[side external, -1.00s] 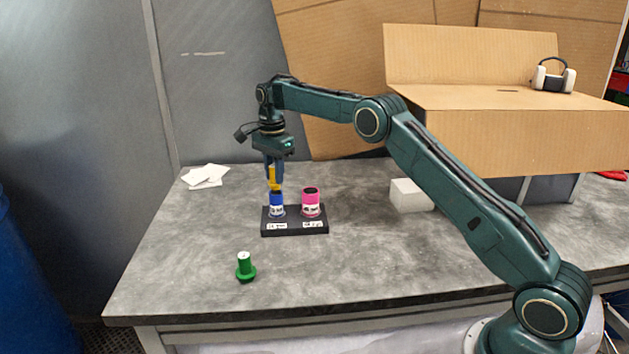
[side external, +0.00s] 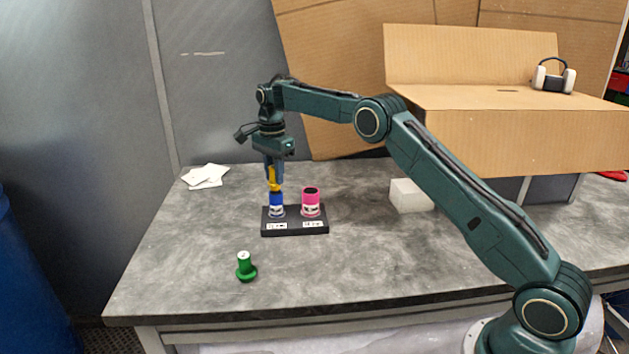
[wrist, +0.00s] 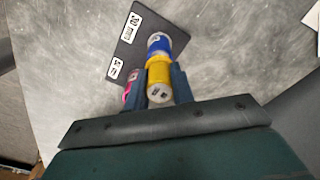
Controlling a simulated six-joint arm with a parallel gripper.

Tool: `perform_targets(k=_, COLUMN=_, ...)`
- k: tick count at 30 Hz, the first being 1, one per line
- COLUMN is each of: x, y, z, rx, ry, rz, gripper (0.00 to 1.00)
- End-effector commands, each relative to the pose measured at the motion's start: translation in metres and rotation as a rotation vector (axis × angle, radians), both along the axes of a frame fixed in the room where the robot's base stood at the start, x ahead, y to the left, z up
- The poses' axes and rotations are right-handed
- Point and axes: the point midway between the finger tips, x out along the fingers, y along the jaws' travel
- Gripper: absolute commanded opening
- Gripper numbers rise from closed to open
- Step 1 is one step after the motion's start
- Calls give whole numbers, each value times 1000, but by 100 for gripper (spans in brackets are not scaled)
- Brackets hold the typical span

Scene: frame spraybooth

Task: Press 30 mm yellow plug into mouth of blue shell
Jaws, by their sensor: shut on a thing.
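The yellow plug (side external: 274,179) is held upright in my gripper (side external: 274,176), which is shut on it. It also shows between the two fingers in the wrist view (wrist: 159,80). The blue shell (side external: 277,204) stands in the black base (side external: 295,231), directly below the plug. The plug's lower end is at or very near the shell's mouth; I cannot tell whether it has entered. In the wrist view the blue shell (wrist: 159,43) shows just beyond the plug, and its mouth is hidden by the plug.
A pink shell (side external: 311,203) with a dark open mouth stands in the same base, right of the blue one. A green plug (side external: 245,267) stands in front. A white block (side external: 411,195) and white papers (side external: 206,176) lie apart. The table's front is mostly clear.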

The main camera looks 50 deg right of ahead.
Motion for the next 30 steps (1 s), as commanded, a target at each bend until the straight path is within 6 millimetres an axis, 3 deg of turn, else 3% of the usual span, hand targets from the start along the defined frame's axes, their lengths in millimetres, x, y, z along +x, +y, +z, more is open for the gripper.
perform_targets(k=30, x=0, y=0, z=-16, rx=0, ry=1, rz=0, gripper=2)
